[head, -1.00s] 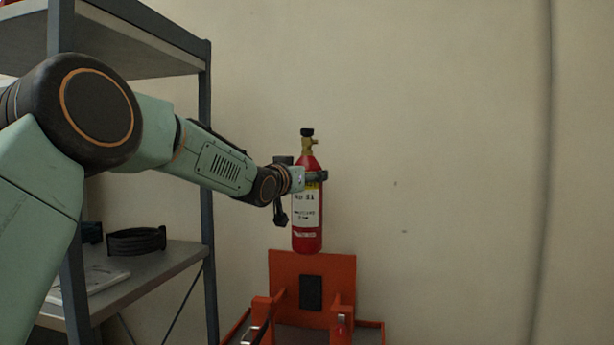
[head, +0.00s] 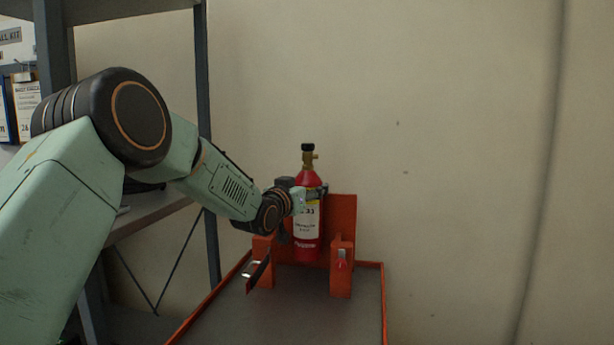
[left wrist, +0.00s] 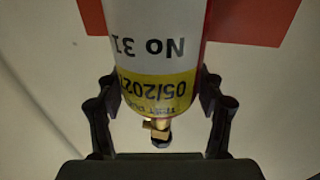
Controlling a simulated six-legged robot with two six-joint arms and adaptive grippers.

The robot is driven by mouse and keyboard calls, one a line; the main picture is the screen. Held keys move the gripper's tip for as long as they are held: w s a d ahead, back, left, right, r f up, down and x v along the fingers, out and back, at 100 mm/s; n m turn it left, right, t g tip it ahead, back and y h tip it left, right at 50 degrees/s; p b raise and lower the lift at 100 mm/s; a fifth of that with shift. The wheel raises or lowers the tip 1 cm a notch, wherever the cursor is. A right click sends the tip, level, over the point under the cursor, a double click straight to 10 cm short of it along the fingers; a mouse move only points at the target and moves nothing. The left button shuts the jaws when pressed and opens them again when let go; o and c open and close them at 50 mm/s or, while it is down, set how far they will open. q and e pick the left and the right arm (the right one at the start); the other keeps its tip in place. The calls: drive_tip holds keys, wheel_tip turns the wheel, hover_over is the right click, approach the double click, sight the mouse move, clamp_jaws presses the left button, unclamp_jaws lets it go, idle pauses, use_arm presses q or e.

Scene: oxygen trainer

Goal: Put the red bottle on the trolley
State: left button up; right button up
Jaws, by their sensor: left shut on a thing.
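The red bottle (head: 308,246) has a brass valve, a black cap and a white label, and stands upright in the head view. My left gripper (head: 308,194) is shut around its upper body. In the left wrist view the bottle (left wrist: 152,45) shows upside down between the two dark fingers of the gripper (left wrist: 158,105). The trolley (head: 297,308) has a grey deck, an orange rim and an orange cradle (head: 343,212) at its far end. The bottle is between the cradle's posts, in front of its back plate. I cannot tell whether its base touches the deck.
A grey metal shelf rack (head: 205,130) stands on the left, with white and blue binders (head: 24,108) on it. A beige wall (head: 450,150) is behind the trolley. The trolley's front deck is clear. A strap with a metal buckle (head: 257,268) hangs at the cradle's left post.

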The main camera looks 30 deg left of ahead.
use_arm(q)
drive_tip(key=f, duration=0.1)
drive_tip(key=f+b, duration=0.1)
drive_tip(key=f, duration=0.3)
drive_tip(key=shift+w+a, duration=0.15)
drive_tip(key=shift+w, duration=0.1)
drive_tip(key=o, duration=1.4)
drive_tip(key=shift+s+f, duration=0.1)
drive_tip(key=shift+f, duration=0.3)
drive_tip(key=shift+c, duration=0.2)
drive_tip(key=o, duration=0.4)
drive_tip(key=shift+s+r, duration=0.2)
drive_tip(key=shift+r, duration=0.05)
drive_tip(key=shift+o, duration=0.3)
drive_tip(key=shift+w+f, duration=0.15)
